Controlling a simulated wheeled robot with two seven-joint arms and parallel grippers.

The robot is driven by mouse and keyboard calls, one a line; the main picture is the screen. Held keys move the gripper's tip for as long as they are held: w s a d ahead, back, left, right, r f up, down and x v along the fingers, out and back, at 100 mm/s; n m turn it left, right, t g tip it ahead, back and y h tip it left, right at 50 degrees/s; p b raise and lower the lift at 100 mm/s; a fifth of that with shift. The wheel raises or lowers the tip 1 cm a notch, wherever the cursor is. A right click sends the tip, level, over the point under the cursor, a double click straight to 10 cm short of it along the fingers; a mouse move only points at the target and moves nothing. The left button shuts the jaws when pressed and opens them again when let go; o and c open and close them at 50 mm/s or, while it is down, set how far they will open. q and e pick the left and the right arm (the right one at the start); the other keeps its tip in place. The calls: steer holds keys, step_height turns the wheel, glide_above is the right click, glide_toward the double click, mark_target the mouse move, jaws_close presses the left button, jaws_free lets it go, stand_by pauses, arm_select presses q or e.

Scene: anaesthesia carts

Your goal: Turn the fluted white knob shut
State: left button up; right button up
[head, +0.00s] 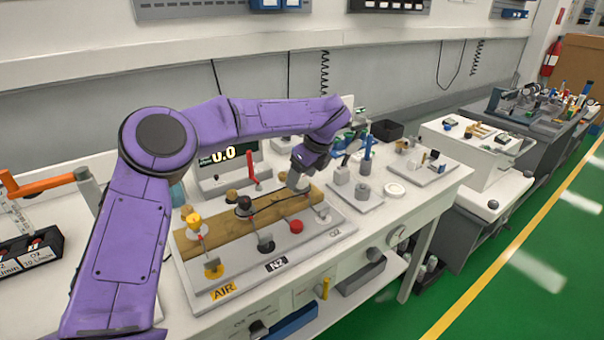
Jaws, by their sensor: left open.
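The gas panel (345,226) on the bench has fittings in yellow, black and white above labels for AIR, N2 and a third at the right. My left gripper (299,185) points down at the panel's wooden strip, at its right end. It is open. The fluted white knob is not clear: the pale shapes at the fingertips blend with the gripper, so I cannot tell whether they touch it. A small whitish fitting (322,209) stands just right of and nearer than the gripper. My right gripper is not in view.
A yellow knob (193,219), a black knob (244,204) and a red button (296,227) stand on the panel. A red upright lever (252,168) rises behind it. A grey plate (366,201) with a blue-topped fitting lies to the right.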

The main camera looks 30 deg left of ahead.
arm_select(q)
steer(key=c, duration=1.1)
steer(key=shift+o, duration=0.2)
steer(key=shift+m, duration=0.3)
